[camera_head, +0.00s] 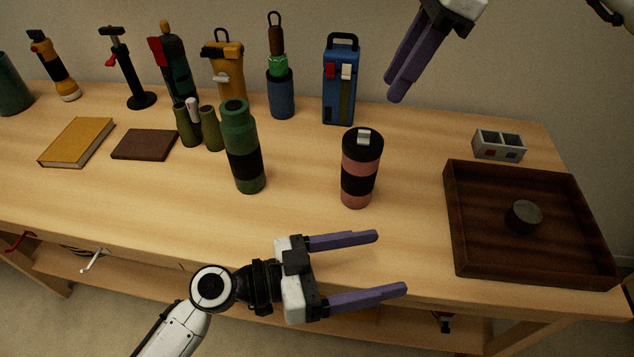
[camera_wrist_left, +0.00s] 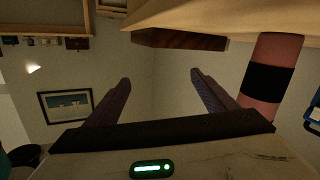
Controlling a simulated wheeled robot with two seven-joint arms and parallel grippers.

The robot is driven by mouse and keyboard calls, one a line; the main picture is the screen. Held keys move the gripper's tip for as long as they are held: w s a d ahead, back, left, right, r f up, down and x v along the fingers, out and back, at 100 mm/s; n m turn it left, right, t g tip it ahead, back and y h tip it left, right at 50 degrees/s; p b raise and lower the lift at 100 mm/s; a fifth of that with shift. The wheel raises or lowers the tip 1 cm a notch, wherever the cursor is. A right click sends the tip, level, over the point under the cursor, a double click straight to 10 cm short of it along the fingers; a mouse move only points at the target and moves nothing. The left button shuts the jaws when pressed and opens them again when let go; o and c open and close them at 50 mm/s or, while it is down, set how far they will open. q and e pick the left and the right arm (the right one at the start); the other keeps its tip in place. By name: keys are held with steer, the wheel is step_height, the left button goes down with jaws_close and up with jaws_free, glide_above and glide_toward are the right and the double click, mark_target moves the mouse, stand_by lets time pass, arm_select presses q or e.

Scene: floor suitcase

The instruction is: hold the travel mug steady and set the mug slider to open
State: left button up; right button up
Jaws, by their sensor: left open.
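The travel mug (camera_head: 355,170) stands upright on the table, pink with black bands and a black lid. Its slider (camera_head: 364,137) is a pale tab on the lid; I cannot tell its setting. In the left wrist view the mug (camera_wrist_left: 270,80) shows at the right, outside the fingers. My left gripper (camera_head: 391,262) is open and empty, in front of the mug and not touching it. Its fingers also show in the left wrist view (camera_wrist_left: 160,78). My right gripper (camera_head: 394,90) is raised above the back of the table, apart from the mug; its finger gap is unclear.
A green bottle (camera_head: 240,130) stands left of the mug. A blue case (camera_head: 340,95) stands behind it. A dark wooden tray (camera_head: 465,268) with a round grey piece (camera_head: 524,216) lies to the right, near a grey divided box (camera_head: 499,146). Several tools line the back left.

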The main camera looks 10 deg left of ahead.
mark_target(360, 161)
arm_select(q)
steer(key=w+a+r+n+t+y, duration=0.25)
steer(key=w+a+t, duration=0.35)
steer(key=w+a, duration=0.55)
steer(key=shift+m+y, duration=0.25)
steer(key=x, duration=1.1)
steer(key=shift+w+d, duration=0.15)
steer(key=shift+w, duration=0.2)
